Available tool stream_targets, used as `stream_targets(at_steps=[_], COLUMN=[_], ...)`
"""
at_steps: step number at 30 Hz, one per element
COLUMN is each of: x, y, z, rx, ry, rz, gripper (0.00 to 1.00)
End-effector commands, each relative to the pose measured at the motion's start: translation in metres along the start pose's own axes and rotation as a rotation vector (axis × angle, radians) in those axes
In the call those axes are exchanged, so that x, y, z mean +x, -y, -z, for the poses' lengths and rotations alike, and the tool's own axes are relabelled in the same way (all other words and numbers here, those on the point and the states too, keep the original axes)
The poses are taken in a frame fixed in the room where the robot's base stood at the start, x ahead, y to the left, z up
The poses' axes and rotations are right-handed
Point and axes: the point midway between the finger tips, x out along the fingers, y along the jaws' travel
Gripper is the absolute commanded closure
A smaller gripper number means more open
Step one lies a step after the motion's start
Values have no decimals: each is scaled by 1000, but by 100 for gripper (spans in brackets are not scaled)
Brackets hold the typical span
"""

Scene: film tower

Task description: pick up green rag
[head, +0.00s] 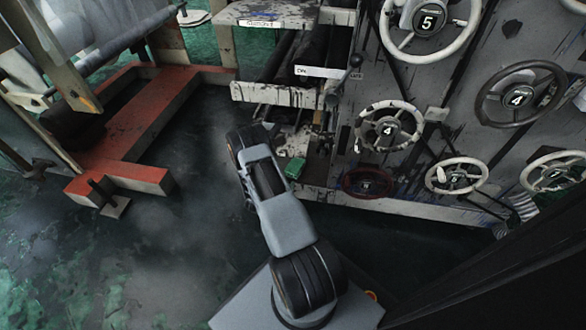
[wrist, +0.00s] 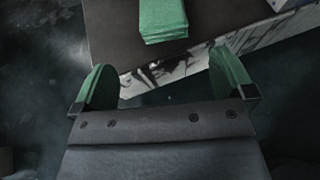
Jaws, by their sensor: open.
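The green rag (head: 294,168) is a small folded block lying on the low ledge of the machine, just right of my arm in the head view. In the wrist view the green rag (wrist: 163,20) lies on a dark surface at the top, cut off by the frame edge, with its folded layers showing at the near end. My gripper (wrist: 172,85) is open and empty, with a green pad on each finger. The rag is beyond the fingertips, roughly in line with the gap between them. My gripper is hidden behind my arm in the head view.
A panel with several numbered handwheels (head: 388,130) stands to the right of the ledge. A red-orange frame (head: 125,175) stands on the floor at left. A lever (head: 354,65) sticks out above the ledge. The dark floor (head: 165,250) at lower left is clear.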

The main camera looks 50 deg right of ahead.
Motion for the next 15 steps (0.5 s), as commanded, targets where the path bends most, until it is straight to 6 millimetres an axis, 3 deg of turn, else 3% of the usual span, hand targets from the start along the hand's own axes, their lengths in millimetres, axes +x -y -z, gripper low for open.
stream_targets(at_steps=[6, 15], x=[34, 46], y=[1, 1], z=[2, 1], rx=[1, -1], ry=[1, 0], rz=[3, 0], gripper=[0, 0])
